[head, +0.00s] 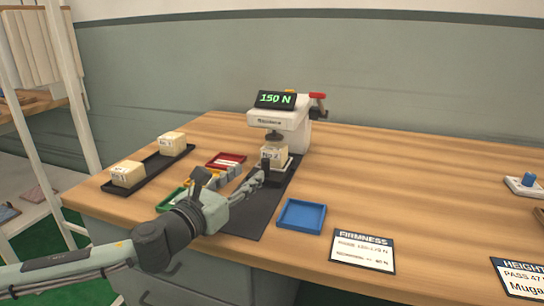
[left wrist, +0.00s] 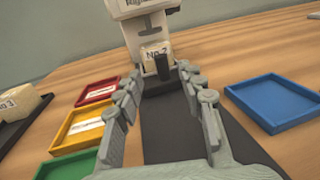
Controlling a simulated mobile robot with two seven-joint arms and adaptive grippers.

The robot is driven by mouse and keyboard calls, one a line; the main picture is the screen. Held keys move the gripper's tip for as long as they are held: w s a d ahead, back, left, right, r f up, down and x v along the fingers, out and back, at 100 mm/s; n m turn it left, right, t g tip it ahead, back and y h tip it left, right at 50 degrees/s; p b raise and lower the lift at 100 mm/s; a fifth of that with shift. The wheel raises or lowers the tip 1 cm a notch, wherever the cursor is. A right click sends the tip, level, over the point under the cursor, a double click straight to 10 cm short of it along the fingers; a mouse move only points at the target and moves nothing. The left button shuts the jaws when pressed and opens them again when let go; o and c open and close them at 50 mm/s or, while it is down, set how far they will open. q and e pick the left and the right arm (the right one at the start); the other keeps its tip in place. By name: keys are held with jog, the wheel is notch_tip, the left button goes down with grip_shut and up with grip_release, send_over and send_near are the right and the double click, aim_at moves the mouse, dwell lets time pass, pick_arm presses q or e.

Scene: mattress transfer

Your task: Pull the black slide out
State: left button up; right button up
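A small black upright post (left wrist: 186,68) stands at the front of the block's seat. A cream block marked No.2 (left wrist: 154,54) sits there under the press head. My left gripper (left wrist: 162,78) is open, above the slide, its fingertips pointing at the block. The post shows close beside the right fingertip; I cannot tell whether they touch. My right gripper is not in view.
The white press (head: 283,128) shows 150 N. A blue tray (head: 302,215) lies right of the slide; red (head: 226,161), yellow (left wrist: 90,127) and green trays lie left. A black rack (head: 150,172) holds two cream blocks. A FIRMNESS card (head: 362,250) lies front right.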

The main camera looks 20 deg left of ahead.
aim_at(263, 162)
pick_arm(q)
jog(key=shift+w+d+r, duration=0.1)
jog(key=shift+w+d, duration=0.05)
jog(key=shift+w, duration=0.2)
jog(key=p+x, duration=0.1)
jog(key=x, duration=0.2)
jog(key=shift+w+r, duration=0.15)
jog(key=shift+w, duration=0.15)
jog(key=shift+x, duration=1)
jog(key=shift+w+d, duration=0.15)
jog(key=shift+w, duration=0.3)
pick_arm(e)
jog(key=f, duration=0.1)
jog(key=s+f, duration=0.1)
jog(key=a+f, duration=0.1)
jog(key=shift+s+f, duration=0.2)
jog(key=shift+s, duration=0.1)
pick_arm(q)
jog(key=shift+c, duration=0.3)
grip_shut()
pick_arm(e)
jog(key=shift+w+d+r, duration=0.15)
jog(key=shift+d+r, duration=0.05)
